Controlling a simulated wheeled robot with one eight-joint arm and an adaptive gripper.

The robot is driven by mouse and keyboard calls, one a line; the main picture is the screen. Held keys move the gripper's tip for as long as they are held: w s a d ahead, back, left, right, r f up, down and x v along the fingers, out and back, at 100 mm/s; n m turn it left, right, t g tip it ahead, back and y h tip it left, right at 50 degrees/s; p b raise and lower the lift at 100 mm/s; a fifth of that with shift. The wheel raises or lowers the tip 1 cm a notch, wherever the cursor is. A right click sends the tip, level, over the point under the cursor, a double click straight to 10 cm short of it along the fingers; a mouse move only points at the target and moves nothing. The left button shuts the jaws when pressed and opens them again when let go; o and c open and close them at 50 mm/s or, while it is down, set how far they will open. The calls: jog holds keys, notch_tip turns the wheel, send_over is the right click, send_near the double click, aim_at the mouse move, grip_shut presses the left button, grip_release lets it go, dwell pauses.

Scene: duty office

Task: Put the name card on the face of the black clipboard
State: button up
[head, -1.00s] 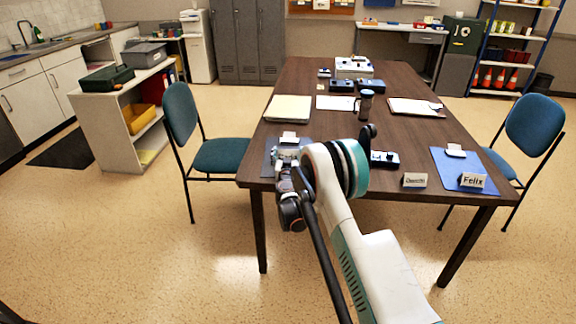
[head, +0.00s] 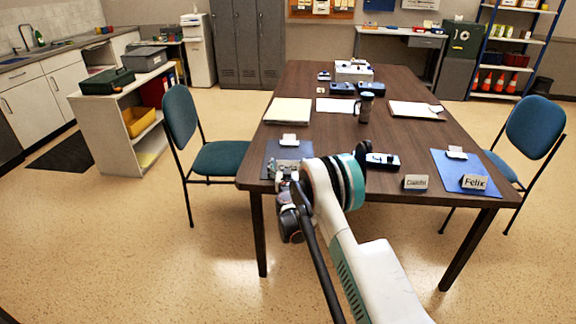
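My gripper (head: 284,172) is at the near edge of this clipboard, small and partly hidden by my own arm. I cannot tell whether it is open or shut, or whether it holds anything. One white name card (head: 416,182) stands at the near edge right of centre; its lettering is too small to read surely. Another name card, reading Felix (head: 474,182), stands on the near part of a blue clipboard (head: 445,164).
Blue chairs stand left (head: 182,125) and right (head: 535,128). The floor before the table is open.

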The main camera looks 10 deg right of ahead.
jog(key=shift+r, duration=0.1)
jog(key=shift+s, duration=0.1)
jog(key=p+v, duration=0.4)
jog(key=v, duration=0.8)
jog(key=s+d+r+m+g+h, duration=0.1)
jog(key=d+r, duration=0.2)
jog(key=r, duration=0.5)
jog(key=s+d+r+g+h, duration=0.1)
jog(key=d+r+g, duration=0.1)
jog(key=r, duration=0.7)
jog(key=s+d+r+g, duration=0.3)
jog(key=s+r, duration=0.8)
jog(key=s+r+n+g+y, duration=0.1)
jog(key=s+r+g+y, duration=0.15)
jog(key=s, duration=1.55)
jog(key=s+a+f+n+g+y, duration=0.1)
jog(key=s+a, duration=0.1)
jog(key=s, duration=0.7)
jog(key=s+a+f+n+g+y, duration=0.1)
jog(key=s+a+f+y, duration=0.1)
jog(key=s, duration=0.6)
jog(key=shift+s+a+f+n, duration=0.15)
jog(key=shift+s+a+n, duration=0.2)
jog(key=shift+a, duration=0.35)
jog(key=shift+y, duration=0.25)
